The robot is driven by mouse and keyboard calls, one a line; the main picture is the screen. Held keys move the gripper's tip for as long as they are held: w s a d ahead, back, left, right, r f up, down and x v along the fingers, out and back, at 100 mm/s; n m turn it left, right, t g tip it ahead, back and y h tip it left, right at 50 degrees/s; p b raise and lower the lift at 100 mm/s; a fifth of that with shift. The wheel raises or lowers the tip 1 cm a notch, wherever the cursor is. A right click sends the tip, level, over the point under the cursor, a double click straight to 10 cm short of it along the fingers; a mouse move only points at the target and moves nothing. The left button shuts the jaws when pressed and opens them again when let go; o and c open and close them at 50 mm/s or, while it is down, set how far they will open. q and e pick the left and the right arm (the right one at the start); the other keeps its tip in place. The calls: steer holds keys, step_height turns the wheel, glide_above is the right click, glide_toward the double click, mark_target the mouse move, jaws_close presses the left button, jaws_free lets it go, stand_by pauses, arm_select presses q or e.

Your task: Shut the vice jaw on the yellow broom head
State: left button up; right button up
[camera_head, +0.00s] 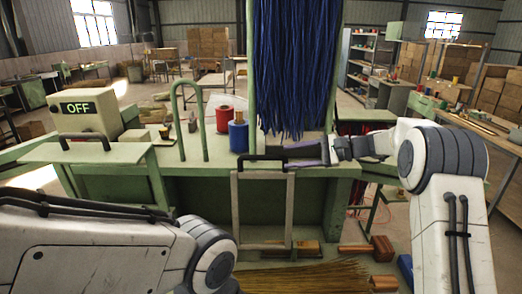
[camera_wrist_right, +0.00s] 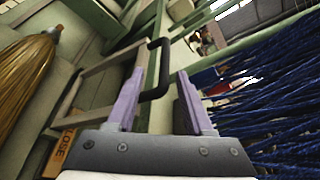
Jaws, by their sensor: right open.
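The yellow broom head (camera_head: 310,276) lies low at the front, its straw bristles spread; it also shows at the left of the right wrist view (camera_wrist_right: 24,75). A grey upright frame (camera_head: 235,205) with a black handle (camera_head: 262,158) on top stands just behind it, seemingly the vice jaw. My right gripper (camera_head: 300,153) is open at the handle's right end. In the right wrist view, my purple fingers (camera_wrist_right: 160,100) stand apart, with the black handle (camera_wrist_right: 163,68) ahead between them, nearer the left finger. Contact cannot be told. My left gripper is out of view.
Blue fibres (camera_head: 295,65) hang beside the right gripper. Red (camera_head: 224,118) and blue (camera_head: 238,135) spools stand on the green bench behind the handle. An OFF box (camera_head: 90,108) sits at the left. An orange label ending in "LOSE" (camera_wrist_right: 62,150) shows in the wrist view.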

mark_target(267, 156)
steer(key=p+x, duration=0.1)
steer(key=x, duration=0.2)
steer(key=p+x, duration=0.2)
steer(key=x, duration=0.1)
steer(key=w+p+x, duration=0.1)
steer(key=x, duration=0.2)
steer(key=shift+a+r+p, duration=0.1)
steer(key=shift+r+p, duration=0.15)
steer(key=shift+p, duration=0.1)
steer(key=shift+w+a+f, duration=0.15)
steer(key=shift+a+f, duration=0.05)
steer(key=shift+a, duration=0.15)
jaws_close()
stand_by(0.8)
